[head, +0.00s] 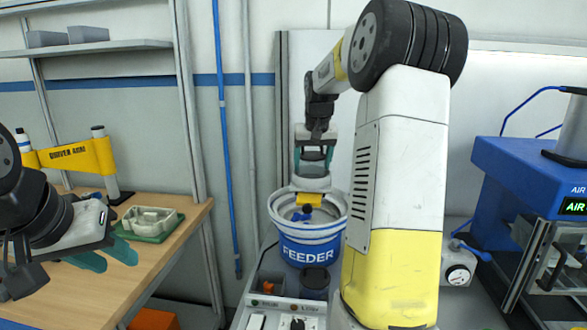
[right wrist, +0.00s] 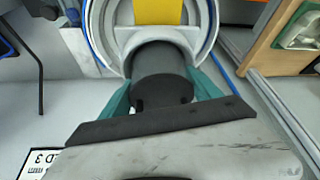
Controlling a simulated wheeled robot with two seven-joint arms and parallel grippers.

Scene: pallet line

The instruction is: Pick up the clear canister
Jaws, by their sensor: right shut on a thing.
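My right gripper (head: 313,163) points down above the feeder bowl (head: 281,222). Its teal fingers are shut on the clear canister (right wrist: 163,92), which looks smoky grey with a dark round end in the right wrist view. Its lower part is hard to see, and I cannot tell whether it touches the white part (head: 311,183) just below. My left gripper (head: 105,257) is at the left, over the bench, with its teal fingers apart and nothing between them.
A small dark-lidded container (head: 314,282) stands in front of the feeder. The wooden bench (head: 160,262) at the left holds a green tray (head: 150,235) with a pale part. A blue air machine (head: 510,175) stands at the right. A blue pole (head: 225,130) rises behind the bench.

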